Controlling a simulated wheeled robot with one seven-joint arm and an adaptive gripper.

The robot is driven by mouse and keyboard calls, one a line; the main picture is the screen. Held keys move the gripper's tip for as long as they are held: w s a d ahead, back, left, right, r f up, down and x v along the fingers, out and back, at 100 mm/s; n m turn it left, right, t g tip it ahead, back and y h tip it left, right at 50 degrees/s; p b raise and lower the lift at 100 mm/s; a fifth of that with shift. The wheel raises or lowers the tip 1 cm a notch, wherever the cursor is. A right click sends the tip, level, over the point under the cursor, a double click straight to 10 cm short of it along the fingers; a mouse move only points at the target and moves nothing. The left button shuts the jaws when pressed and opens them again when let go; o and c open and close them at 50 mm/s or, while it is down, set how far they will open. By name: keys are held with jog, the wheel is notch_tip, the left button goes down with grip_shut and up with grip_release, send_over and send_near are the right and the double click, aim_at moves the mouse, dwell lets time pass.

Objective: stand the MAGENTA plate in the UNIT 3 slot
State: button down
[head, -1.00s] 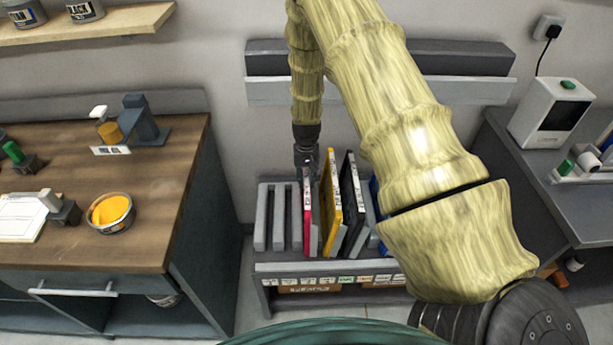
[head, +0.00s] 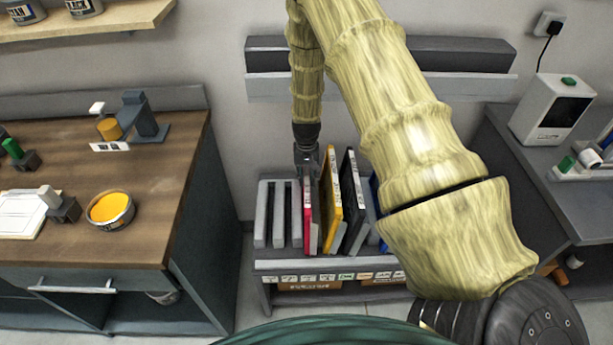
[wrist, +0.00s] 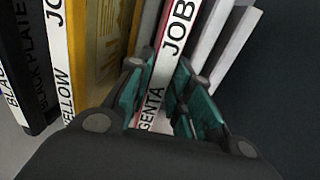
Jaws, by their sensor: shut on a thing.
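The magenta plate (head: 307,216) stands upright in the slotted rack, left of the yellow plate. In the wrist view its white label edge (wrist: 168,65), with the letters "GENTA" and "JOB", runs between my gripper's teal fingers. My gripper (head: 307,170) points down at the plate's top edge and is shut on it. In the wrist view my gripper (wrist: 160,105) has a finger on each side of the plate. The rack (head: 263,215) stands low against the wall, with empty grey slots left of the magenta plate. Slot numbers are not readable.
The yellow plate (head: 331,200) and black plate (head: 352,200) stand just right of the magenta one. A blue plate (head: 376,205) is mostly hidden behind my arm. A wooden-topped bench (head: 160,200) holds an open yellow ink tin (head: 110,211) at left. A grey counter (head: 520,190) stands at right.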

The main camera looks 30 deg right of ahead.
jog(key=shift+f, duration=0.1)
jog(key=c, duration=1.2)
grip_release()
notch_tip(320, 180, up, 12)
notch_tip(320, 180, up, 5)
jog(key=p, duration=0.3)
jog(key=shift+s+f, duration=0.1)
dwell(0.5)
